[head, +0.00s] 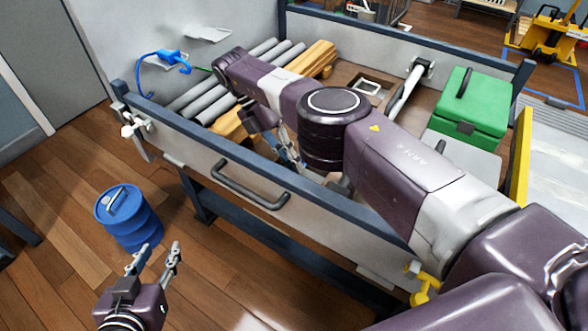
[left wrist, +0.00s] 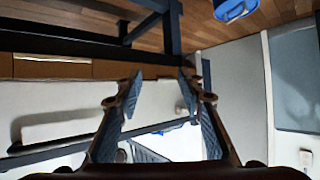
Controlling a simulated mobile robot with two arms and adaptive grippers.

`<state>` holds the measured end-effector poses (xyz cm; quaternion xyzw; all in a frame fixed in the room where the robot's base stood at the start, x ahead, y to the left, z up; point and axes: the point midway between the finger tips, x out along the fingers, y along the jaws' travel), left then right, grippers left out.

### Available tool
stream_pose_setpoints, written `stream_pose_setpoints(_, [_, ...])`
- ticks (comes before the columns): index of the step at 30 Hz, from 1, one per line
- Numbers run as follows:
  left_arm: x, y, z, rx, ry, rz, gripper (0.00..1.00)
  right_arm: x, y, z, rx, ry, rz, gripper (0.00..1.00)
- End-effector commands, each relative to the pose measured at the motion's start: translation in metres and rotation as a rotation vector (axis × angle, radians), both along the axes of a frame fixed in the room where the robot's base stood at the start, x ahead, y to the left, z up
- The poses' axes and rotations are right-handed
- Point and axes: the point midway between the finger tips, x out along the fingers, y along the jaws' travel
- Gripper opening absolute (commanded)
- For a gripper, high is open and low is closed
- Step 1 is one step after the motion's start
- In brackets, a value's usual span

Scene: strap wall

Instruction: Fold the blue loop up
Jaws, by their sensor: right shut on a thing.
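The blue loop (head: 148,62) is at the upper left of the head view. It arches against the pale wall panel at the bin's left end, with a thicker blue part at its right side. My left gripper (head: 155,252) is open and empty over the wooden floor, in front of the bin and well below the loop. Its spread fingers also show in the left wrist view (left wrist: 165,95). My right arm reaches across the bin. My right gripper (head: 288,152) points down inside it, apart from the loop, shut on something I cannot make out.
A blue drum (head: 130,222) stands beside my left gripper. The bin's front wall (head: 200,160) has a dark handle (head: 250,188). Grey tubes (head: 205,95) and wooden pieces (head: 314,60) lie inside. A green case (head: 470,105) is at the right.

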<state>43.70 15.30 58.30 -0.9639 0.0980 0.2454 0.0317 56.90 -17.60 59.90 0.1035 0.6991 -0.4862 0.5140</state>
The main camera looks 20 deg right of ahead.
Motion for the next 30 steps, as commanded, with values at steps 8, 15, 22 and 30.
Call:
stream_pose_setpoints(8, [0.013, -0.006, 0.017, -0.024, -0.1, -0.007, 0.36, 0.003, 0.0, 0.003, -0.006, -0.004, -0.001, 0.0])
stream_pose_setpoints(15, [0.014, -0.006, 0.02, -0.026, -0.11, -0.008, 0.36, 0.002, 0.0, 0.003, -0.006, -0.001, -0.002, 0.0])
stream_pose_setpoints(22, [0.014, -0.007, 0.019, -0.026, -0.109, -0.008, 0.36, 0.002, 0.0, 0.003, -0.006, 0.0, -0.003, 0.12])
stream_pose_setpoints(30, [0.014, -0.007, 0.019, -0.026, -0.108, -0.008, 0.36, 0.001, 0.001, 0.003, -0.006, 0.003, -0.003, 0.25])
